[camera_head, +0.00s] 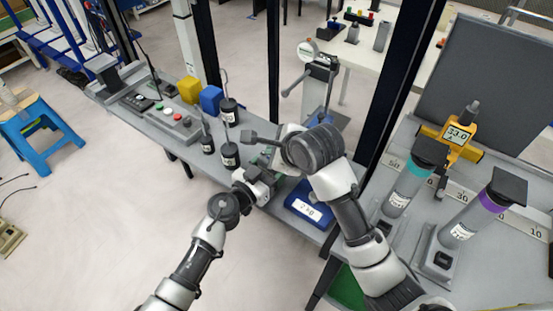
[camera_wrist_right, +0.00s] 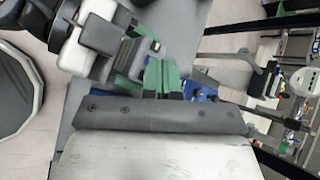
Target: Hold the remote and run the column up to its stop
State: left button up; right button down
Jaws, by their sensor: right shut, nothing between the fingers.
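My right gripper (camera_head: 268,153) is over the bench between the black weights and the blue scale. In the right wrist view its green fingers (camera_wrist_right: 160,75) are together with nothing between them. My left gripper (camera_head: 264,181) is just below it in the head view, close to the scale; its fingers are too hidden to read. A grey control box (camera_head: 178,122) with red, white and green buttons lies on the bench, away from both grippers. A small dark device (camera_head: 140,102) lies beside it. I cannot tell which thing is the remote. Dark upright posts (camera_head: 273,60) stand behind the bench.
Black weights (camera_head: 229,155) with upright rods, a yellow block (camera_head: 190,89) and a blue block (camera_head: 211,99) crowd the bench. The blue scale (camera_head: 308,203) is by my right arm. Dispensers with teal (camera_head: 412,178) and purple bands stand right. A blue stool (camera_head: 36,130) is left.

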jog(key=shift+f, duration=0.2)
dwell(0.6)
jog(key=shift+f, duration=0.25)
jog(key=shift+f, duration=0.3)
dwell(2.0)
jog(key=shift+r, duration=0.1)
dwell(3.5)
jog(key=shift+r, duration=0.65)
jog(key=shift+r, duration=2.5)
